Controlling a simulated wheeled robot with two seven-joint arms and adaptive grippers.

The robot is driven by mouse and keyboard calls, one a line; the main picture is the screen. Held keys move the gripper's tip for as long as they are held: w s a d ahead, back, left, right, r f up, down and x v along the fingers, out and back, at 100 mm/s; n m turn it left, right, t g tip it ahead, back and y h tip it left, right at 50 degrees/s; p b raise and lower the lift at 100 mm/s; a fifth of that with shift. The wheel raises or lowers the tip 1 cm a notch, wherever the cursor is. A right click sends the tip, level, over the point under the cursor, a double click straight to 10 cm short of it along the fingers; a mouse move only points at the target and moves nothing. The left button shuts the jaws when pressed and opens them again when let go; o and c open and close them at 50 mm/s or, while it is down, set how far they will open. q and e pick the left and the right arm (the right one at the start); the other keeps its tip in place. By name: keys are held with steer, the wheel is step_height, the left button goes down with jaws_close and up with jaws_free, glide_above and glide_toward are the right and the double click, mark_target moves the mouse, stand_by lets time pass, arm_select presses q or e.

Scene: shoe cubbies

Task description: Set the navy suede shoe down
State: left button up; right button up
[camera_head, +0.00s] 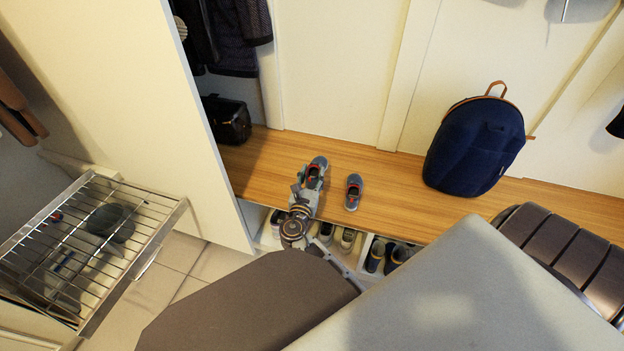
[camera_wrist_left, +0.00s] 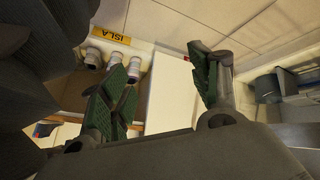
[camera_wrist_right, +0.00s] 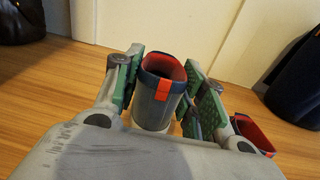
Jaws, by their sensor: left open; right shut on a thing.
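The navy suede shoe (camera_head: 317,168), blue-grey with a dark navy collar and red lining, is in my right gripper (camera_head: 309,182) over the wooden bench. In the right wrist view the shoe (camera_wrist_right: 158,95) stands roughly upright between the two green-padded fingers (camera_wrist_right: 160,88), its opening upward. Its sole is hidden, so I cannot tell whether it touches the bench. A matching shoe (camera_head: 353,192) rests on the bench just to the right; its collar also shows in the right wrist view (camera_wrist_right: 252,135). My left gripper (camera_wrist_left: 165,90) is open and empty near the cubbies.
The bench (camera_head: 265,155) has free room around the shoes. A navy backpack (camera_head: 475,145) stands to the right, a black bag (camera_head: 227,119) at the left end. Cubbies with several shoes (camera_head: 375,256) lie below the bench. A wire rack (camera_head: 160,210) is at left.

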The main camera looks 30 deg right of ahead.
mark_target(312, 167)
step_height(312, 167, up, 2)
steer(key=shift+r+p, duration=0.15)
steer(key=shift+p, duration=0.3)
arm_select(q)
steer(key=shift+a+r+g+p, duration=0.15)
steer(key=shift+r+p, duration=0.1)
steer(key=shift+r, duration=0.7)
steer(key=shift+a+r+g+p, duration=0.15)
steer(key=shift+r+p, duration=0.1)
steer(key=shift+r, duration=0.65)
arm_select(e)
steer(key=shift+r, duration=1.1)
arm_select(q)
steer(key=shift+s+f, duration=0.1)
steer(key=shift+s, duration=0.1)
arm_select(e)
steer(key=shift+s, duration=0.1)
